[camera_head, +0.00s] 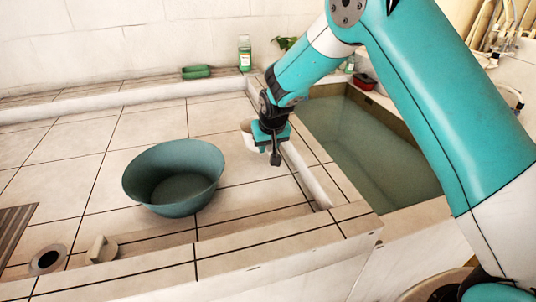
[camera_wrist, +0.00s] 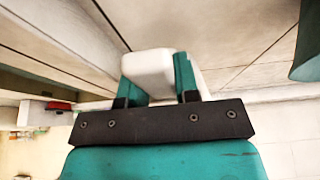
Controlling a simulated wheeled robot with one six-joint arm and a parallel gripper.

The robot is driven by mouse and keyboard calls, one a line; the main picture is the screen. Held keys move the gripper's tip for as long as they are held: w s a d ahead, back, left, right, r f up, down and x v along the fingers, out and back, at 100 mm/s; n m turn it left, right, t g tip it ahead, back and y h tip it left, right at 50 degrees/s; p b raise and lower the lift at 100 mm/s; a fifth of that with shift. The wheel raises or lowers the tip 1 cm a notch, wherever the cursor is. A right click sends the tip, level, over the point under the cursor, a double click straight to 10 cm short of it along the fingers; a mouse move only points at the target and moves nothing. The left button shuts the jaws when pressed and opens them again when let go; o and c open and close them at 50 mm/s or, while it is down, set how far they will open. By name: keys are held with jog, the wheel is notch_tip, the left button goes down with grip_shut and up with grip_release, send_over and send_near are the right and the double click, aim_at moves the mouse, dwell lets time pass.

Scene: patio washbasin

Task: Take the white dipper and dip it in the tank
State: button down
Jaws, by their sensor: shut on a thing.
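The white dipper (camera_head: 248,136) is partly hidden behind my gripper (camera_head: 274,152) in the head view, over the tiled floor just left of the tank's ledge. In the wrist view the dipper (camera_wrist: 150,68) sits between the two teal fingers of my gripper (camera_wrist: 158,82), which is shut on it. The tank (camera_head: 345,187) is to the right of the gripper, a long rectangular basin holding greenish water. The dipper is outside the tank. Whether it touches the tiles cannot be told.
A teal basin (camera_head: 174,202) stands on the tiles left of my gripper. A green bottle (camera_head: 245,54) and a green soap-like object (camera_head: 196,72) are on the back ledge. A red container (camera_head: 364,82) sits at the tank's far end. A raised ledge separates tiles and tank.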

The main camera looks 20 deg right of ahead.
notch_tip(320, 180, up, 16)
jog(key=shift+f, duration=0.2)
dwell(0.4)
